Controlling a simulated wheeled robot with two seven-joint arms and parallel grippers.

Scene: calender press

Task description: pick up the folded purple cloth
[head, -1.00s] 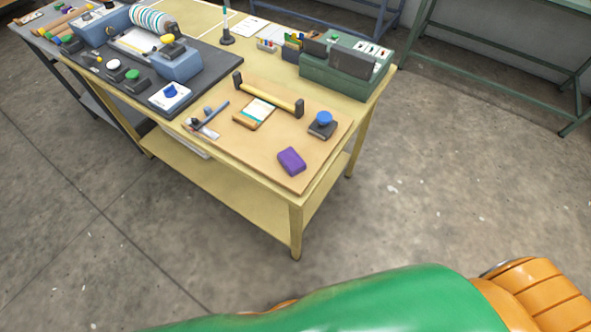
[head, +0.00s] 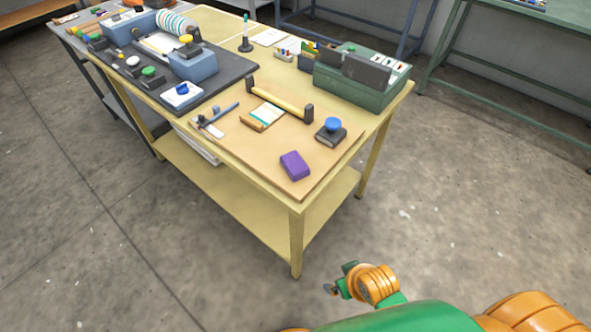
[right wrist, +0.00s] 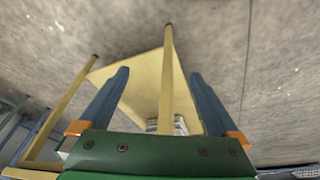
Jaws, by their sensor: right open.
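The folded purple cloth (head: 295,165) lies as a small thick block on the tan board (head: 262,157) near the front corner of the yellow table. My right gripper (head: 332,288) is low in front of the table, below and apart from the cloth. In the right wrist view the two blue fingers of my right gripper (right wrist: 160,74) are spread with nothing held between them. The cloth does not show in that view. My left gripper is not in view.
A black block with a blue knob (head: 331,132) stands right of the cloth. A yellow bar with black ends (head: 280,101) lies behind it. A green box (head: 362,76) stands at the back right. The floor in front (head: 440,215) is clear.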

